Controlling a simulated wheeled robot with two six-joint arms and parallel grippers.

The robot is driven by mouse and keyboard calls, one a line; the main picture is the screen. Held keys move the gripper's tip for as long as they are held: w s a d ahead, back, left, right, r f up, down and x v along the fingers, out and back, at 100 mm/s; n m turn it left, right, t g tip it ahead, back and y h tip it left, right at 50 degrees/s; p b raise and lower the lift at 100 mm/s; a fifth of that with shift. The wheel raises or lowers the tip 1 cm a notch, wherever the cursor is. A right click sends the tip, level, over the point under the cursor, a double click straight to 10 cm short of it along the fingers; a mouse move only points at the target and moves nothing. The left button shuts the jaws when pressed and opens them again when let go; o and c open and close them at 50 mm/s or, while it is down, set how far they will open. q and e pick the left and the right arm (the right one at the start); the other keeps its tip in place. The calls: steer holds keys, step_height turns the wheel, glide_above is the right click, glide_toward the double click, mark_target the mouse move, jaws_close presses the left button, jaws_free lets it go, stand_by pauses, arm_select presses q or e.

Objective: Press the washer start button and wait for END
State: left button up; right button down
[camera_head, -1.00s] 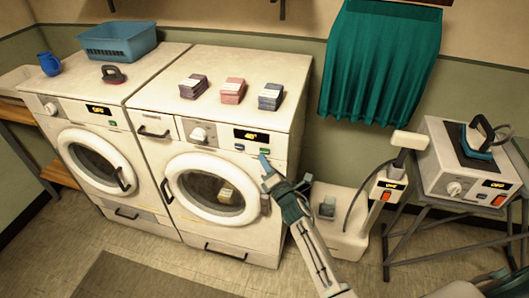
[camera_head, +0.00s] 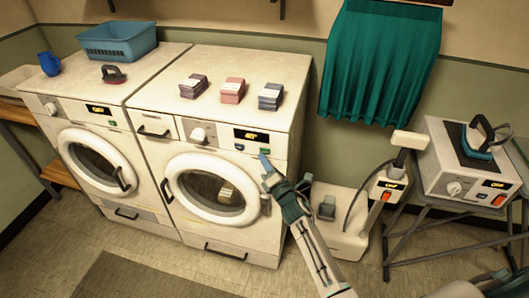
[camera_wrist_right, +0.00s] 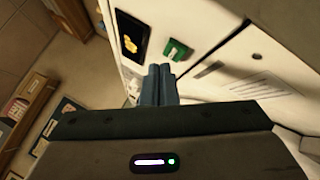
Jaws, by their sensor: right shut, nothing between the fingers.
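The washer (camera_head: 283,165) is the right one of two white front-loaders. Its round door is shut, with a pale item behind the glass. Its panel has a lit display (camera_head: 252,136) with yellow characters that look like "40°", a blue button (camera_head: 239,147) and a green start button (camera_head: 264,151). My right gripper (camera_head: 264,158) is shut and empty, its blue fingertips at the panel just below the green button. In the right wrist view the fingertips (camera_wrist_right: 158,70) point toward the green button (camera_wrist_right: 175,50). I cannot tell whether they touch it. My left gripper is not in view.
The left machine (camera_head: 75,112) shows a lit display and carries a blue basket (camera_head: 120,40). On the right are an upright steamer (camera_head: 390,187) and an ironing station (camera_head: 465,165). A teal curtain (camera_head: 380,65) hangs behind.

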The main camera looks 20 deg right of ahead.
steer(key=shift+w+d, duration=0.2)
steer(key=shift+w, duration=0.1)
steer(key=shift+w+d, duration=0.2)
steer(key=shift+w, duration=0.1)
stand_by(0.7)
steer(key=shift+s+a, duration=0.1)
steer(key=shift+s, duration=0.05)
steer(key=shift+s+a, duration=0.35)
steer(key=shift+s, duration=0.2)
steer(key=s+a, duration=0.1)
steer(key=s, duration=0.1)
steer(key=s+a, duration=0.1)
steer(key=s, duration=0.1)
steer(key=shift+a, duration=0.4)
stand_by(0.8)
